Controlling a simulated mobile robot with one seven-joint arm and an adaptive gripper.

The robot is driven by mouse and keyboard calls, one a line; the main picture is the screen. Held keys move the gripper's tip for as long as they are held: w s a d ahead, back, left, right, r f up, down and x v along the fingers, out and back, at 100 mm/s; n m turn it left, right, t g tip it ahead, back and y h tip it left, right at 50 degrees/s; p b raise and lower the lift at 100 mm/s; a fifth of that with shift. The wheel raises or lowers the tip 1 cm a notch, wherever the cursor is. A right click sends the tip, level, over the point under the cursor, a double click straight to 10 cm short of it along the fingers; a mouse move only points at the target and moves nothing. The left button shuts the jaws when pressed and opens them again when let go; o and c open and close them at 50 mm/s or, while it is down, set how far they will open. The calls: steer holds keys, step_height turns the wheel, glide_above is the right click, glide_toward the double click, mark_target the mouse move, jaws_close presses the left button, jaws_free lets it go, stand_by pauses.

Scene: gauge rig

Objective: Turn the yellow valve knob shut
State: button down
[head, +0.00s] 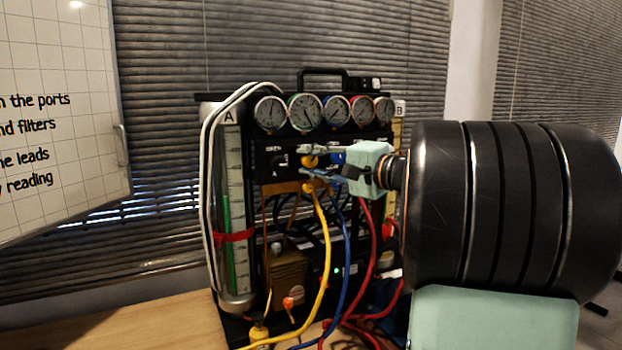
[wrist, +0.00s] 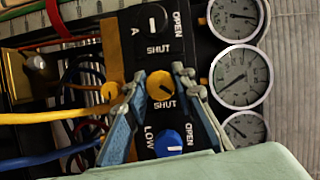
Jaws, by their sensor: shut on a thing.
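The yellow valve knob (wrist: 160,86) sits on the black valve panel, between a black knob marked A (wrist: 152,20) and a blue knob (wrist: 168,143) in the wrist view. A SHUT label is printed beside it. Its dark mark looks slanted, but its exact angle is hard to tell. My gripper (wrist: 156,78) has one finger on each side of the yellow knob and is shut on it. In the head view my gripper (head: 304,160) reaches in from the right, and the yellow knob (head: 310,161) shows partly between the fingers.
A row of several round gauges (head: 304,112) sits above the panel. Yellow, blue and red hoses (head: 323,260) hang below it. Tube A (head: 232,215) stands at the left with a red strap. The wooden table (head: 150,325) is clear at the front left.

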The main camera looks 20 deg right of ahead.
steer(key=m+b, duration=0.1)
steer(key=m, duration=0.1)
steer(key=m+t+b, duration=0.1)
steer(key=b, duration=0.1)
steer(key=m+t+b, duration=0.1)
steer(key=m, duration=0.1)
steer(key=shift+f+m+y+b, duration=0.25)
steer(key=shift+m+y+b, duration=0.05)
steer(key=shift+r+m+t+h+b, duration=0.1)
steer(key=shift+m+t+h+b, duration=0.2)
steer(key=shift+m+t+b, duration=0.7)
steer(key=shift+r+m+t+h+b, duration=0.1)
steer(key=shift+m+h+b, duration=0.25)
steer(key=shift+m, duration=1.55)
steer(key=c, duration=1.6)
jaws_free()
steer(key=v, duration=1.2)
